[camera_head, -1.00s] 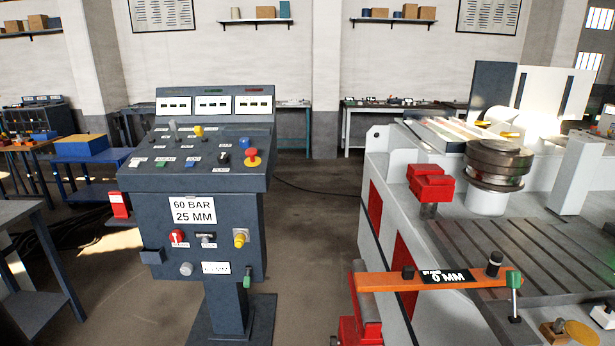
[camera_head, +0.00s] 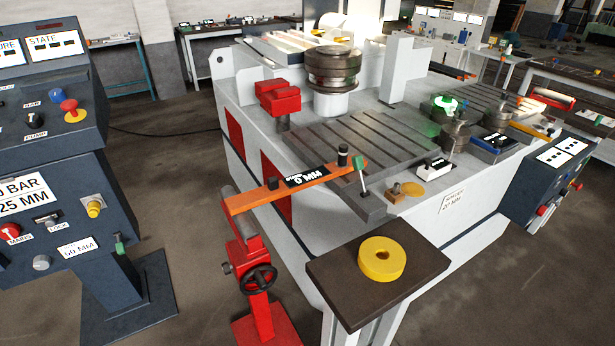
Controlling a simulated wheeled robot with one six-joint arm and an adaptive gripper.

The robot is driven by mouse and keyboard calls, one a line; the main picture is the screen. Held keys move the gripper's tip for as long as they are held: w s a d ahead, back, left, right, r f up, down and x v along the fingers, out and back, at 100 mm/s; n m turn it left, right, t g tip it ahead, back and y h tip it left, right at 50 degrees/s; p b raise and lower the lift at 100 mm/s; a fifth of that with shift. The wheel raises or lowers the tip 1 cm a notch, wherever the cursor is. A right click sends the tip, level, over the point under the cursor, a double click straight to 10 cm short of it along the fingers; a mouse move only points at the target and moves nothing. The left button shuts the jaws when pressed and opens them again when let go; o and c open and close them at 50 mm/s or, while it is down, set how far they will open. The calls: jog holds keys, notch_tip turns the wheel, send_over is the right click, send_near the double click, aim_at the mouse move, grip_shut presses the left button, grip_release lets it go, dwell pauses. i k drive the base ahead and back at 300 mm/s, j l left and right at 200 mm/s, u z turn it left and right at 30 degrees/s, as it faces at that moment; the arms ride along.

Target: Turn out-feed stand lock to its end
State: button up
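The out-feed stand is a red post with a black handwheel (camera_head: 260,279) and a red foot (camera_head: 266,330), left of the small table in the head view. An orange bar (camera_head: 250,199) lies across its top, with a black plate (camera_head: 307,178) reading 0 MM and a black knob (camera_head: 343,153). A lever with a green grip (camera_head: 359,168) stands upright, slightly tilted, at the bar's right end; it looks like the lock, though no label marks it. My gripper is not in view.
A dark-topped small table (camera_head: 330,272) with a yellow ring (camera_head: 382,259) stands right of the stand. The grey bender bed (camera_head: 370,145) is behind. A control console (camera_head: 50,180) is at left. Floor between console and stand is clear.

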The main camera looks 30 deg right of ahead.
aim_at(226, 268)
jog(key=i+j, duration=0.3)
jog(key=j, duration=0.15)
jog(key=i+j, duration=0.25)
jog(key=j, duration=0.15)
jog(key=i+j, duration=0.3)
jog(key=j, duration=0.15)
jog(key=i+j, duration=0.3)
jog(key=j, duration=0.15)
jog(key=z, duration=0.05)
